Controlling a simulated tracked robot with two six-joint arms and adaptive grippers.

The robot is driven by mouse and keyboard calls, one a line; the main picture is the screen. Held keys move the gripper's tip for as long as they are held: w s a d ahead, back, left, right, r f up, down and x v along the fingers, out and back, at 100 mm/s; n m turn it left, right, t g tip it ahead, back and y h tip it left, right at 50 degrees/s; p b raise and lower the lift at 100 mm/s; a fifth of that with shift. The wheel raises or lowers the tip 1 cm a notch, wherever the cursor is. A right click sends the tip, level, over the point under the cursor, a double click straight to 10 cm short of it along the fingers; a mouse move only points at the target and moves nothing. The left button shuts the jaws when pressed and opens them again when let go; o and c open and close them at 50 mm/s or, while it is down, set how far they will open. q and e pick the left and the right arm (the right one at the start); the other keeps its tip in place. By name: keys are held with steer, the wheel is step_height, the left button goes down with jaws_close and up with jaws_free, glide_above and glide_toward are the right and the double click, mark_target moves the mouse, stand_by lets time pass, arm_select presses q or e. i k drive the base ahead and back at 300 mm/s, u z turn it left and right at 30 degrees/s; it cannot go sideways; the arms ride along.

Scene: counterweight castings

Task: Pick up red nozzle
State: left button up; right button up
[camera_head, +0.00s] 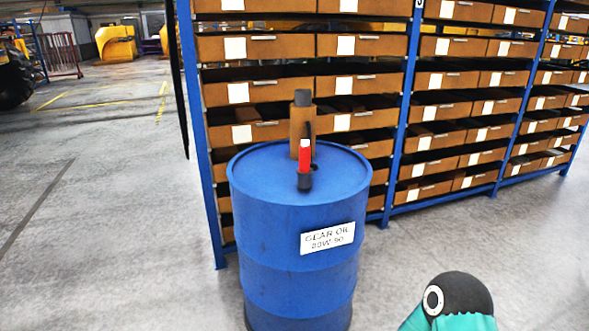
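The red nozzle (304,160) stands upright on top of the blue oil drum (258,185). It has a pale tip and a dark base. A brown cylinder (298,122) with a grey top stands just behind it, and a dark curved piece shows beside the cylinder. The drum carries a white label reading "GEAR OIL 80W-90". Neither of my grippers shows in the head view. A teal and black arm part of mine is at the bottom right, apart from the nozzle.
A blue-framed shelf rack (408,120) with several brown bins stands close behind the drum and runs right. Grey floor is open to the left and front right. Yellow machinery (116,44) and a dark tyre (14,80) are far off at the left.

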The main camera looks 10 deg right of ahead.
mark_target(304, 171)
steer(key=z, duration=0.15)
steer(key=i, duration=0.9)
steer(key=u, duration=0.05)
